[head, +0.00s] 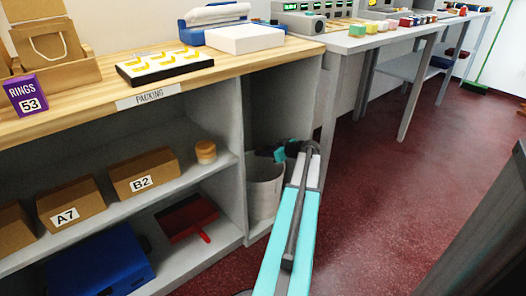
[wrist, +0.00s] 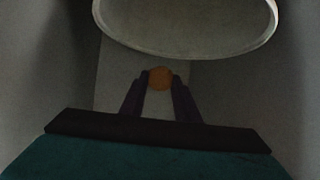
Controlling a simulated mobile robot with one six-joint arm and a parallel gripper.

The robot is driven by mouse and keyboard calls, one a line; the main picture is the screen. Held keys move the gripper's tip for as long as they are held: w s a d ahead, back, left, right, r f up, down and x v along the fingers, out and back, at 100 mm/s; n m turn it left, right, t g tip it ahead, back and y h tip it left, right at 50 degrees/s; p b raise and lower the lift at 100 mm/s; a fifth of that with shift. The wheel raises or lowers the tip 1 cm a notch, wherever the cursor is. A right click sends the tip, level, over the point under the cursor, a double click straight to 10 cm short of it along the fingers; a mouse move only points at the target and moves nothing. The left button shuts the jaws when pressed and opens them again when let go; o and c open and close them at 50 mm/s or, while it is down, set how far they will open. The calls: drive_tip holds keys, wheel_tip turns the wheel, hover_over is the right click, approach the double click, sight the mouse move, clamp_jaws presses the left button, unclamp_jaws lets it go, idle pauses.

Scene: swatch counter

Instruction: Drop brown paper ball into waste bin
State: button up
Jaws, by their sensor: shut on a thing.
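The brown paper ball (wrist: 160,78) is pinched between the two dark fingertips of my gripper (wrist: 160,84) in the wrist view. The grey waste bin (head: 265,194) stands on the floor in the open bay under the counter in the head view. Its round rim (wrist: 190,53) fills the top of the wrist view. There the ball shows just below the near edge of the rim, outside the ring. In the head view my gripper (head: 268,154) is at the bin's top, partly hidden by my arm. The ball cannot be made out there.
A grey shelf panel (head: 232,190) bounds the bay on the left, and a table leg (head: 328,115) stands to the right. The wooden packing counter (head: 245,65) lies above. A red dustpan (head: 188,218) is on the lower shelf. The red floor (head: 400,190) is open at right.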

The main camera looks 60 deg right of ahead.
drive_tip(key=shift+f+b, duration=0.45)
drive_tip(key=shift+f, duration=2.25)
drive_tip(key=o, duration=1.1)
drive_tip(key=shift+s+r, duration=0.1)
drive_tip(key=shift+s, duration=0.05)
drive_tip(key=p+v, duration=0.4)
drive_tip(key=v, duration=0.9)
drive_tip(key=shift+s+r+p, duration=0.1)
drive_tip(key=shift+s+p, duration=0.2)
